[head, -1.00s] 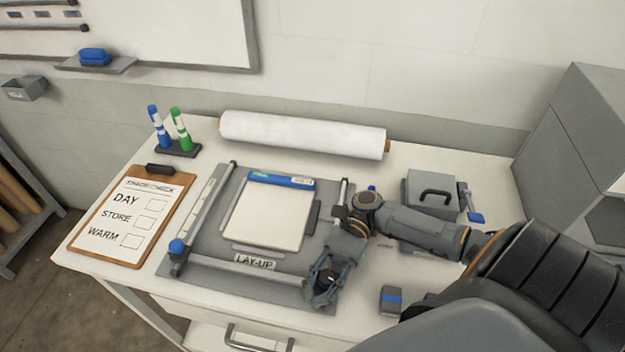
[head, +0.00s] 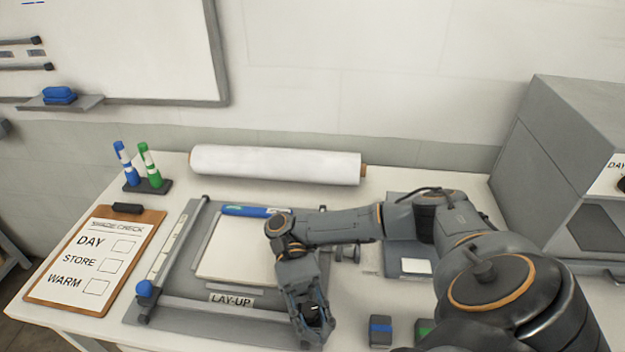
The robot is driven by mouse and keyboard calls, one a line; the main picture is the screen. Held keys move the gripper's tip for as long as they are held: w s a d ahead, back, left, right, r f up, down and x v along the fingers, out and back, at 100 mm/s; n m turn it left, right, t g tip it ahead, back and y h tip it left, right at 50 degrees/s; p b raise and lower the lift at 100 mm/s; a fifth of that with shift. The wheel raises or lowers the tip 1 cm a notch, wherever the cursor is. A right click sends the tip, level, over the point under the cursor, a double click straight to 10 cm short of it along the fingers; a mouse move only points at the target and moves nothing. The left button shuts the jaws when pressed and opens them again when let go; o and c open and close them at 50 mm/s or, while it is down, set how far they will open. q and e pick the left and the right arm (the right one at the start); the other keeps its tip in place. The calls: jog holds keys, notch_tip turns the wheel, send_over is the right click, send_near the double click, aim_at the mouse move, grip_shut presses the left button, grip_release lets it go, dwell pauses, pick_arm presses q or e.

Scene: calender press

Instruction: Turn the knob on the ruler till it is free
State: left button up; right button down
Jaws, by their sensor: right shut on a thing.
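The lay-up board (head: 170,318) lies on the bench with a white sheet (head: 240,247) on it. A pale ruler (head: 173,243) runs along its left side, with a blue knob (head: 145,289) at its near end. A grey bar (head: 205,306) runs along the front edge. My right gripper (head: 313,325) points down at the bar's right end, at the board's near right corner. It is shut on a small dark knob there, mostly hidden by the fingers. The right rail is largely hidden behind my right arm. My left gripper is out of view.
A clipboard (head: 60,297) and a marker stand (head: 147,186) are on the left. A white roll (head: 275,165) lies behind. Small blocks with blue (head: 380,331) and green (head: 424,332) bands stand right of the gripper. A grey cabinet (head: 560,150) stands at the right.

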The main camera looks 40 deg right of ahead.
jog(key=n+h, duration=0.1)
jog(key=g+h, duration=0.1)
jog(key=shift+d+n+h, duration=0.2)
jog(key=shift+n+h, duration=0.1)
jog(key=shift+n, duration=0.1)
jog(key=shift+d+r+n+h, duration=0.15)
jog(key=shift+n+h, duration=0.35)
jog(key=shift+h, duration=0.3)
jog(key=shift+s+d+n+g+h+p, duration=0.1)
jog(key=shift+d+n+g+h+p, duration=0.1)
jog(key=shift+n+h+p, duration=0.7)
jog(key=shift+s+d+n+g+h+p, duration=0.15)
jog(key=shift+n+h+p, duration=0.35)
jog(key=shift+h, duration=0.8)
jog(key=shift+w+d+n+h+p, duration=0.1)
jog(key=shift+d+n+h+p, duration=0.15)
jog(key=shift+n+h+p, duration=0.5)
jog(key=shift+h, duration=0.35)
jog(key=c, duration=1.4)
grip_release()
jog(key=shift+w, duration=0.1)
